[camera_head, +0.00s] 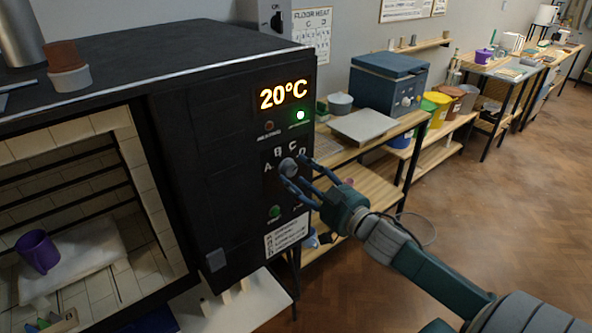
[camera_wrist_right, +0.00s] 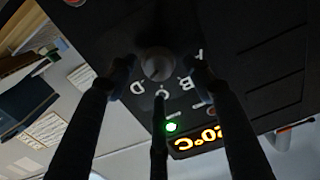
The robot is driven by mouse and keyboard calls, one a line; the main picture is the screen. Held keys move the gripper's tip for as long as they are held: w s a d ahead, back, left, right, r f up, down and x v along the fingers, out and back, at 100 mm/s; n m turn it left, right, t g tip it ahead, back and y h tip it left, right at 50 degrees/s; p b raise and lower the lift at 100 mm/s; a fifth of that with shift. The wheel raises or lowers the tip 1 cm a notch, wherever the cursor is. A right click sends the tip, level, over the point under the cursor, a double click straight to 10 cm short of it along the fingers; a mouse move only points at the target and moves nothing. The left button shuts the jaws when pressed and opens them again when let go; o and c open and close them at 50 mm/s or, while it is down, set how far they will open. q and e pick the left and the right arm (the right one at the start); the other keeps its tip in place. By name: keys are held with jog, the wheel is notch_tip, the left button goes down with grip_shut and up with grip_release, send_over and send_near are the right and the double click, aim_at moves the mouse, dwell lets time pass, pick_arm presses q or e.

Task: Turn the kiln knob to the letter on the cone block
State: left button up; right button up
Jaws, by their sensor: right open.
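The kiln knob (camera_head: 288,168) is a small grey round knob on the black kiln panel, below the letters A, B, C and D. It also shows in the right wrist view (camera_wrist_right: 156,64), where its pointer direction is too dark to tell. My right gripper (camera_head: 297,172) is open, its fingers spread around the knob; whether they touch it I cannot tell. In the right wrist view the fingers (camera_wrist_right: 160,76) stand on either side of the knob, one by the C. I cannot make out a cone block with a readable letter. My left gripper is not in view.
The kiln display (camera_head: 283,95) reads 20°C, with a green light lit below it. The kiln chamber is open, with a purple mug (camera_head: 38,251) on a pale shelf. Workbenches (camera_head: 375,190) stand behind the panel.

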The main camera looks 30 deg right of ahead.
jog(key=shift+w, duration=1)
jog(key=shift+a, duration=0.1)
jog(key=c, duration=1.1)
